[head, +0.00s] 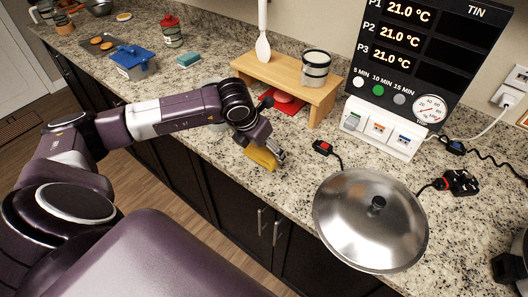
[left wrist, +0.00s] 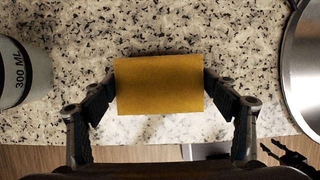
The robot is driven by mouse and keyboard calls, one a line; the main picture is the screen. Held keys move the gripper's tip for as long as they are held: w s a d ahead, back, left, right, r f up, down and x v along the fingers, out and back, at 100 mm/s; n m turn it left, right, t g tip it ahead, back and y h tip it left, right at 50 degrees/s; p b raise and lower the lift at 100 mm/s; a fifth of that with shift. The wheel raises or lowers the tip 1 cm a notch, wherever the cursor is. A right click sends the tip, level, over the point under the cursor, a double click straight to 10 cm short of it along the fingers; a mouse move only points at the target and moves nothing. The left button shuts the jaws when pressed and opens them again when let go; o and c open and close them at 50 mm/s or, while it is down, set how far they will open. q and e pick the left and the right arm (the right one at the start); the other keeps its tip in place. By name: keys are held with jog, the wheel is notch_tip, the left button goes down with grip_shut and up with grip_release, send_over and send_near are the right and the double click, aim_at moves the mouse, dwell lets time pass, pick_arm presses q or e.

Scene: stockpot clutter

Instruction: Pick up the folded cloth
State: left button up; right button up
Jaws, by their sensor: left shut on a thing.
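The folded cloth is a mustard-yellow rectangle. It shows in the left wrist view (left wrist: 160,85) between the two fingers, and in the head view (head: 260,157) under my left gripper near the counter's front edge. My left gripper (head: 272,150) is shut on the cloth, with a finger against each short side; its fingers also show in the left wrist view (left wrist: 160,98). I cannot tell whether the cloth is clear of the counter or touching it. My right gripper is not in view.
A steel lid (head: 370,215) with a black knob lies right of the gripper. A wooden riser (head: 290,75) with a cup (head: 316,68) stands behind, with a red item (head: 285,103) beneath. A display panel (head: 415,60) stands behind right.

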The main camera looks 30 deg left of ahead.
aim_at(264, 148)
pick_arm(q)
notch_tip(264, 148, up, 19)
jog(key=b, duration=0.3)
jog(key=shift+f+b, duration=0.15)
jog(key=shift+b, duration=0.15)
